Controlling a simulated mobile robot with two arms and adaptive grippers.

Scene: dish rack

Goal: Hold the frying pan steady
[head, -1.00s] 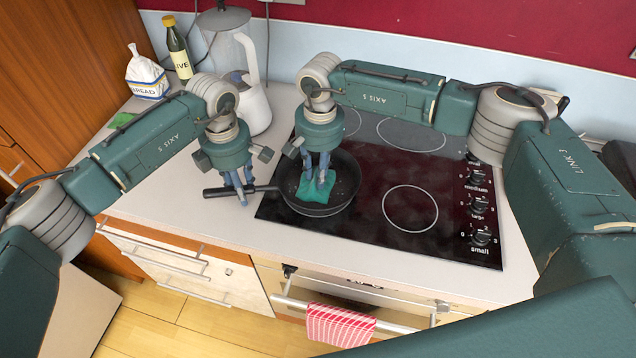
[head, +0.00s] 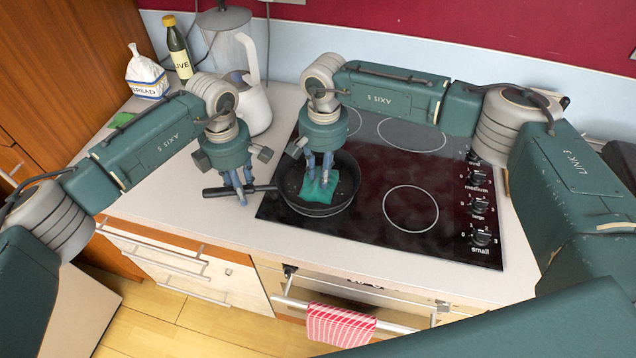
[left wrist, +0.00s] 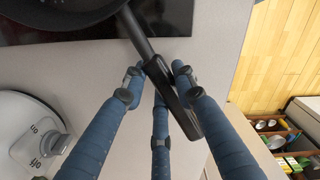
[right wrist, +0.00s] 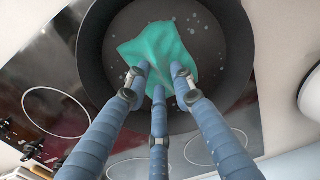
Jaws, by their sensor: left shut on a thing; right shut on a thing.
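The black frying pan (head: 342,203) sits on the front left of the hob, its handle (head: 219,191) pointing left over the counter. My left gripper (head: 243,191) is shut on the handle; in the left wrist view its fingers (left wrist: 163,88) close around the handle (left wrist: 186,112). My right gripper (head: 321,180) is inside the pan, shut on a green cloth (head: 322,188). In the right wrist view the crumpled cloth (right wrist: 165,50) lies on the pan floor among small pale spots, under the fingers (right wrist: 160,82).
The black glass hob (head: 365,238) has control knobs (head: 480,205) on its right. A white kettle (head: 255,105), a bottle (head: 178,52) and a bread bag (head: 146,78) stand at the back left. A striped towel (head: 340,325) hangs on the oven rail.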

